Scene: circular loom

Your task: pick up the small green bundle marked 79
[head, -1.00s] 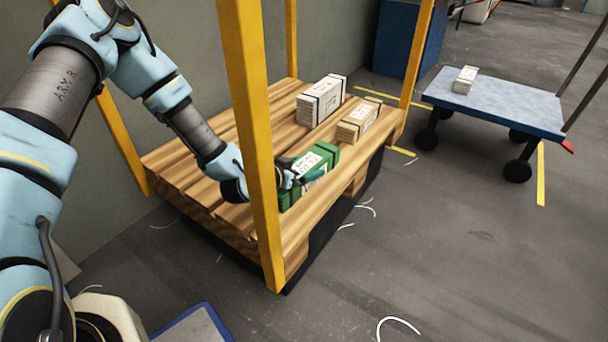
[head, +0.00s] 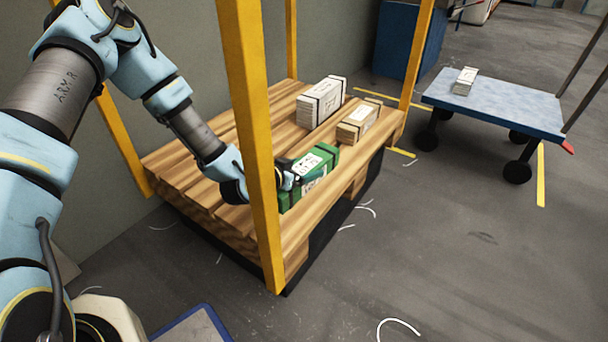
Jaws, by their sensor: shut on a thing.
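The green bundle (head: 324,158) lies on the wooden pallet near its front edge, with a white label on top. The print on the label is too small to read. My gripper (head: 299,178) is at the bundle, reaching in from the left behind the yellow post. Its jaws are shut on the green bundle, which appears to rest on the slats still. The post hides part of my wrist, and the gripper covers part of the bundle.
A white bundle (head: 320,101) and a tan bundle (head: 358,121) lie farther back on the pallet (head: 215,130). Yellow posts (head: 250,130) stand at its corners. A blue cart (head: 510,108) with a small pale bundle (head: 464,80) stands at right. White strap scraps (head: 398,322) lie on the floor.

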